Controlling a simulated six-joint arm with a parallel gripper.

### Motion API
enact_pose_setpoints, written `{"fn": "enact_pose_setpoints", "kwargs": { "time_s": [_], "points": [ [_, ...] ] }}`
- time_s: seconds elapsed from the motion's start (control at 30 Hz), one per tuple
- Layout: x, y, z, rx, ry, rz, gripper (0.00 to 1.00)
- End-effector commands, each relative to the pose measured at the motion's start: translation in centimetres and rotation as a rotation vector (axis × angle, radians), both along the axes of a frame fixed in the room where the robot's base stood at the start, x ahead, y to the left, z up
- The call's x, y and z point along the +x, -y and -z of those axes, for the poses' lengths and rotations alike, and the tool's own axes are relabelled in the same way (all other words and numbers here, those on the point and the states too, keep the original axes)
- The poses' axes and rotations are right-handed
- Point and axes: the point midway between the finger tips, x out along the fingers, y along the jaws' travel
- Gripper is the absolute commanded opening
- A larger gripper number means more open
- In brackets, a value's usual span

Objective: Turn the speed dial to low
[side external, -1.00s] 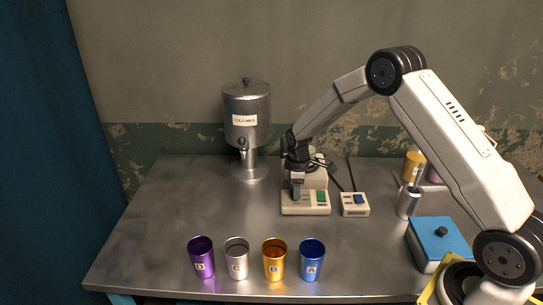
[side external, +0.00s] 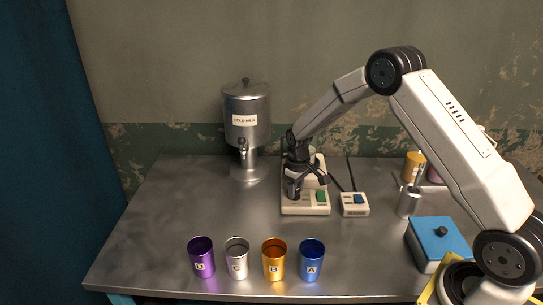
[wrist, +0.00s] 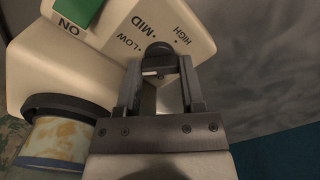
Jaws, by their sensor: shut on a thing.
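The speed dial (wrist: 158,50) is a dark round knob on the sloping cream panel of the mixer base (wrist: 105,25). LOW, MID and HIGH are printed around it in the wrist view. My gripper (wrist: 160,65) is shut on the dial, one finger on each side. The fingers cover part of the dial, and I cannot tell for sure which label it points to. In the side view my gripper (side external: 293,191) is down at the front left of the mixer base (side external: 305,209) and hides the dial there.
A green switch (side external: 321,196) is right of the dial. A small box with a blue switch (side external: 354,203) stands beside the base. The milk dispenser (side external: 246,115) is behind left. Several cups, including a gold one (side external: 274,260), line the front. The table's left is clear.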

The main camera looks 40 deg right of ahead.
Motion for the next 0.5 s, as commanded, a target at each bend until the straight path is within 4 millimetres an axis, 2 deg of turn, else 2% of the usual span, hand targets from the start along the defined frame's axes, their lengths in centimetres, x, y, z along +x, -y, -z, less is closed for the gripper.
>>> {"fn": "enact_pose_setpoints", "kwargs": {
  "time_s": [0.2, 0.5],
  "points": [
    [0.06, 0.01, -0.07, 0.000, 0.002, 0.186, 0.00],
    [0.07, 0.01, -0.07, 0.000, 0.002, 0.350, 0.00]
  ]
}}
